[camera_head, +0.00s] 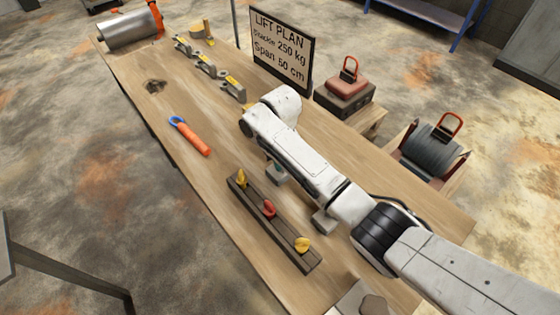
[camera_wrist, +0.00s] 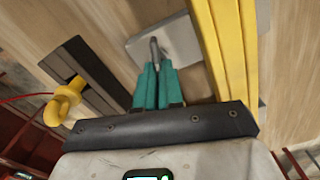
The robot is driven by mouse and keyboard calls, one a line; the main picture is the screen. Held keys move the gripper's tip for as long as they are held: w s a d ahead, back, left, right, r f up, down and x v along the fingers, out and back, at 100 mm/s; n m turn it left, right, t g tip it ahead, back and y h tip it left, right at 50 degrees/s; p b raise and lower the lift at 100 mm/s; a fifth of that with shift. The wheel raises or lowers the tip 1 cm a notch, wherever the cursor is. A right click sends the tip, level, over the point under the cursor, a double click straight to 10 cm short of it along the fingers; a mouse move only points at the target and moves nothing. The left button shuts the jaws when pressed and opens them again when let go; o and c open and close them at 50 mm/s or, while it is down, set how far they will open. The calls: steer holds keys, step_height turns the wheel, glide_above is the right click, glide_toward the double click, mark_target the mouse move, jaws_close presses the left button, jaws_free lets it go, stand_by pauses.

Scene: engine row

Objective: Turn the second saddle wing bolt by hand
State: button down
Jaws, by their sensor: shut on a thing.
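In the wrist view my gripper (camera_wrist: 155,78) has its teal fingers close together, shut on a small grey piece (camera_wrist: 154,48) over a pale grey plate (camera_wrist: 180,42). I cannot make out whether this piece is the wing bolt, as the fingers hide most of it. In the head view my arm covers much of this area; a bit of teal shows beneath it. A dark rail (camera_head: 285,234) lies to the left of my arm, carrying a yellow piece (camera_head: 241,178), a red piece (camera_head: 268,208) and another yellow piece (camera_head: 302,244).
A long yellow bar (camera_wrist: 233,55) runs close to the right of my fingers. An orange-handled tool (camera_head: 190,136) lies on the wooden table. Grey fittings with yellow labels (camera_head: 208,66) stand beyond my arm, near the lift plan sign (camera_head: 282,48).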

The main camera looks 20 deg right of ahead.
steer(key=shift+s+d+f+n+b, duration=0.1)
steer(key=shift+f+n+b, duration=0.25)
steer(key=shift+n, duration=0.4)
steer(key=shift+s+f+n+b, duration=0.1)
steer(key=shift+f+n+b, duration=0.2)
steer(key=shift+n, duration=0.45)
steer(key=shift+r, duration=0.15)
steer(key=c, duration=1.3)
jaws_free()
steer(key=shift+r, duration=0.1)
steer(key=shift+o, duration=0.2)
steer(key=shift+w+r, duration=0.15)
steer(key=shift+r, duration=0.05)
step_height(320, 180, up, 11)
steer(key=b, duration=0.1)
steer(key=shift+r, duration=0.1)
